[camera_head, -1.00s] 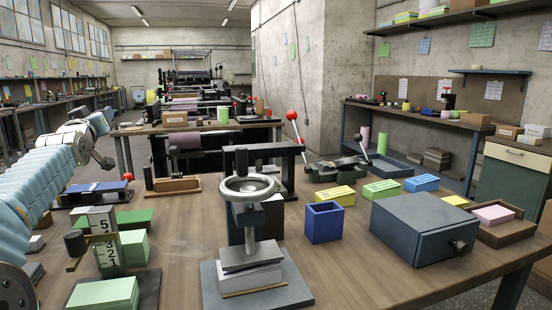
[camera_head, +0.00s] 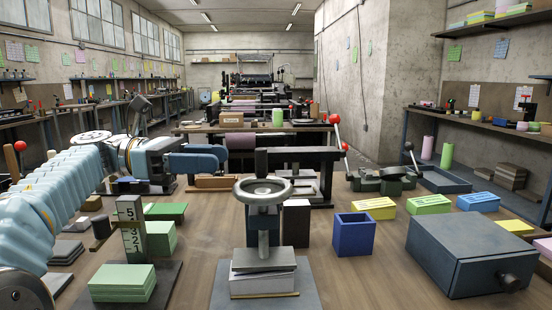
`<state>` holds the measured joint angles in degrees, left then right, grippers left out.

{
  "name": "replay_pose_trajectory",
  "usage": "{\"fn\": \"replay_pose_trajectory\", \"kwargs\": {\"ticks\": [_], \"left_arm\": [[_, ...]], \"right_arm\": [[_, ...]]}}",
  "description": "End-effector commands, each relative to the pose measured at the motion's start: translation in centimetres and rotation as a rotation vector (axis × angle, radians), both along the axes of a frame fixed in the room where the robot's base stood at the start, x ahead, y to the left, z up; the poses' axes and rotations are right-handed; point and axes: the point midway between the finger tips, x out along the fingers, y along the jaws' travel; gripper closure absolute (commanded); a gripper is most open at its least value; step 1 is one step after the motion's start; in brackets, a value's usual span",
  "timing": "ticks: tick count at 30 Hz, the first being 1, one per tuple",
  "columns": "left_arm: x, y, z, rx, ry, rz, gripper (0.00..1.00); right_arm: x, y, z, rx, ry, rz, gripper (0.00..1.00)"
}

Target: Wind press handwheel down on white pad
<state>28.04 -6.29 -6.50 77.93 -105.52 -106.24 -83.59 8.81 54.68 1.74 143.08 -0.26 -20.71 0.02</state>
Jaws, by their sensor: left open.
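The press stands at the front middle of the table, with a grey metal handwheel (camera_head: 263,190) on top of its upright screw. Below the screw a grey plate (camera_head: 262,260) lies over the white pad (camera_head: 262,284), which sits on the dark grey base (camera_head: 227,292). I cannot tell whether the plate presses on the pad or just meets it. My left gripper (camera_head: 222,158) is open and empty, left of the handwheel and a little higher in the picture. It is apart from the wheel. My right gripper is not in view.
A numbered gauge block (camera_head: 131,228) and a green pad stack (camera_head: 123,280) stand left of the press. A blue open box (camera_head: 354,234) and a grey drawer box (camera_head: 472,250) stand right. A dark frame with a red-knobbed lever (camera_head: 335,118) stands behind the press.

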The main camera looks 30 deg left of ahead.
Motion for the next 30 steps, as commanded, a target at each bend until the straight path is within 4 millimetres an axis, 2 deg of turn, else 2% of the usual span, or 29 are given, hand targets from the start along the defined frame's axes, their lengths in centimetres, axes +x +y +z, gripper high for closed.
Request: {"fn": "replay_pose_trajectory", "kwargs": {"ticks": [6, 13, 18, 26, 27, 30], "left_arm": [[1.9, -4.9, 0.2, -0.002, 0.001, -0.003, 0.54], [3.5, -8.7, 0.2, -0.003, 0.001, 0.0, 0.54], [4.0, -9.9, 0.1, -0.003, 0.001, 0.001, 0.54], [4.1, -10.0, 0.1, -0.003, 0.001, 0.002, 0.54], [4.1, -10.0, 0.1, -0.003, 0.001, 0.002, 0.55], [4.1, -10.0, 0.1, -0.003, 0.001, 0.002, 0.7]], "right_arm": [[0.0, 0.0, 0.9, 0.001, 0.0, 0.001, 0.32], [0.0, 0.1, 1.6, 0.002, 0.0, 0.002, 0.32], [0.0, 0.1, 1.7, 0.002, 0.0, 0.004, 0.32], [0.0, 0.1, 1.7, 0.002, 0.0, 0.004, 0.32], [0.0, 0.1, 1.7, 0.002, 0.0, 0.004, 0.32], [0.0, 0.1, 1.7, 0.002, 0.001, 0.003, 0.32]]}}
